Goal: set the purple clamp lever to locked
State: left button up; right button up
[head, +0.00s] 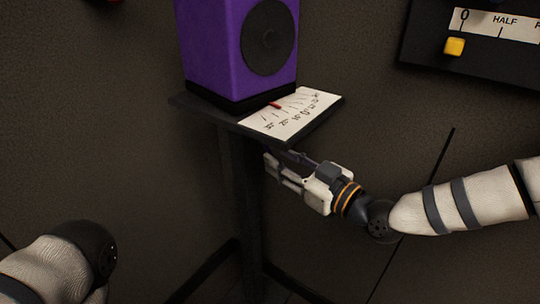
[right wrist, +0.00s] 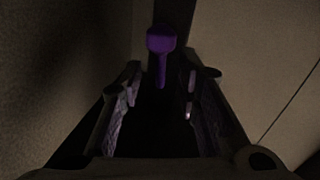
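The purple clamp lever (right wrist: 161,52) shows in the right wrist view, with a wide head at the top and a narrow stem pointing down. It stands beyond the fingertips, roughly centred between them, with no visible contact. In the head view I cannot make the lever out; the shelf (head: 325,113) above my gripper probably hides it. My right gripper (head: 284,163) is just under the shelf's front edge, pointing left. In the right wrist view its fingers (right wrist: 160,95) are spread and nothing is between them. My left arm shows at the lower left, but its gripper is out of view.
A purple box (head: 215,50) with a black disc (head: 270,38) stands on the shelf beside a white scale card (head: 290,117) with a red pointer (head: 274,105). A dark post (head: 243,200) supports the shelf. A black panel with a yellow knob (head: 454,46) is at the upper right.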

aim_at(269, 151)
jog(key=x, duration=0.4)
grip_shut()
jog(key=shift+f, duration=0.1)
